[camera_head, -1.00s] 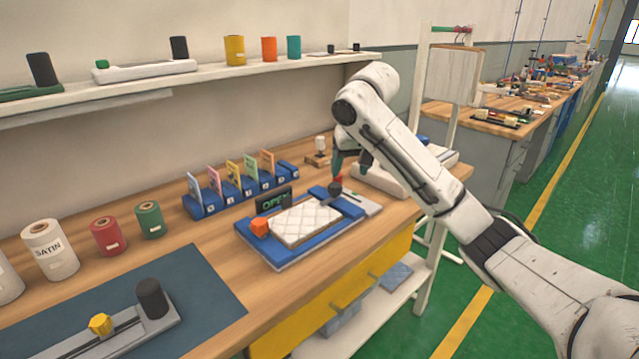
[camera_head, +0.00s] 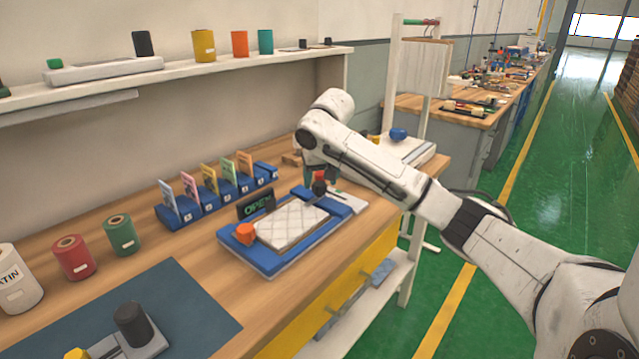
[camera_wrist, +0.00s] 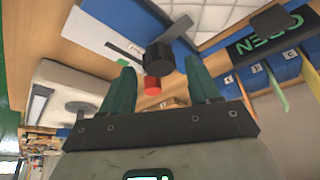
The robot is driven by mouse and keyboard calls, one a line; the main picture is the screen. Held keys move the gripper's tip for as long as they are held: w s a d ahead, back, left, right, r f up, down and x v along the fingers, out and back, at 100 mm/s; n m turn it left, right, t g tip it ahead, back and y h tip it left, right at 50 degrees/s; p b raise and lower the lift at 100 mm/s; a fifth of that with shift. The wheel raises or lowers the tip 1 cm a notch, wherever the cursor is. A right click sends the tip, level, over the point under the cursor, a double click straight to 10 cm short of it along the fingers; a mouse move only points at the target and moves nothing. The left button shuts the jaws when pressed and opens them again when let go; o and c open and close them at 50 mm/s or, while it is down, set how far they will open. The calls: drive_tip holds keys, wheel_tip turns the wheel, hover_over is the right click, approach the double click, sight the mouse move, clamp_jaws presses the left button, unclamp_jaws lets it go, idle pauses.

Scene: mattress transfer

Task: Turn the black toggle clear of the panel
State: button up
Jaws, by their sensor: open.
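The black toggle (camera_head: 319,188) stands at the back right corner of the blue frame (camera_head: 270,265). In the wrist view, the black knob (camera_wrist: 160,58) lies just ahead of and between my green fingertips, with the lever (camera_wrist: 177,28) pointing up and right. My gripper (camera_wrist: 159,68) is open with nothing held; in the head view my gripper (camera_head: 320,174) is partly hidden by my arm. I cannot tell if a finger touches the knob.
An orange block (camera_head: 243,233) sits at the frame's left corner. The OPEN sign (camera_head: 256,204) and blue card holders (camera_head: 230,195) stand behind. A pale device (camera_wrist: 75,95) is beside my gripper.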

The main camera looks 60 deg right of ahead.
drive_tip(key=shift+x, duration=0.95)
drive_tip(key=shift+r, duration=0.1)
drive_tip(key=c, duration=1)
